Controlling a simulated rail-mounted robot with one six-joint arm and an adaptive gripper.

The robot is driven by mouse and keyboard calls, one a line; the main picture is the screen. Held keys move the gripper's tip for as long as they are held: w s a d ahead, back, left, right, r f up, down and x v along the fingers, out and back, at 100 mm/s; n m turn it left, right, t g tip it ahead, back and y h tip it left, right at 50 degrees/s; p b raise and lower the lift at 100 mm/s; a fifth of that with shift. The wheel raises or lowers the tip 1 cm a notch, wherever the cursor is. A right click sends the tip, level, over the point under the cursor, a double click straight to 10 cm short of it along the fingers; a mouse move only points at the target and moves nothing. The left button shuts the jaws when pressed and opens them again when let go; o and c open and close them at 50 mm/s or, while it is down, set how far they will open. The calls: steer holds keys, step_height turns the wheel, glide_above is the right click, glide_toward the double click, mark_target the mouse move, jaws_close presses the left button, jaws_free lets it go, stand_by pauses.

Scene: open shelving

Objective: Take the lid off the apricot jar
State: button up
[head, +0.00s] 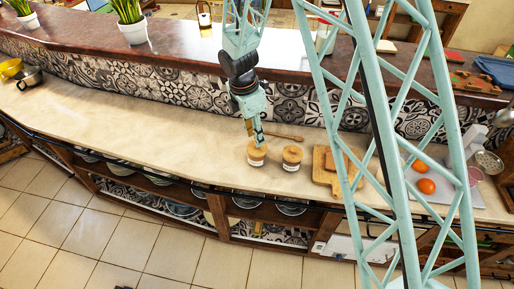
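Two small jars with light brown lids stand side by side on the pale counter (150,118). The left jar (256,162) and the right jar (291,165) both have white bands on their sides. Any writing is too small to read, so I cannot tell which is the apricot jar. The left lid (257,151) and the right lid (292,153) both sit on their jars. My gripper (259,143) points down at the left jar, with its fingertips at or just above that lid. I cannot tell whether it touches the lid or how far the fingers are apart.
A wooden spoon (287,137) lies behind the jars. Wooden boards (325,168) lie to their right, then orange fruit (426,186). A patterned tile wall (170,90) rises behind the counter. The counter left of the jars is clear up to bowls (30,80) at the far left.

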mark_target(252, 150)
steer(key=shift+w+d+f, duration=0.1)
steer(key=shift+d+f, duration=0.05)
steer(key=shift+f, duration=0.85)
steer(key=shift+d+f, duration=0.15)
steer(key=shift+f, duration=0.8)
steer(key=c, duration=0.8)
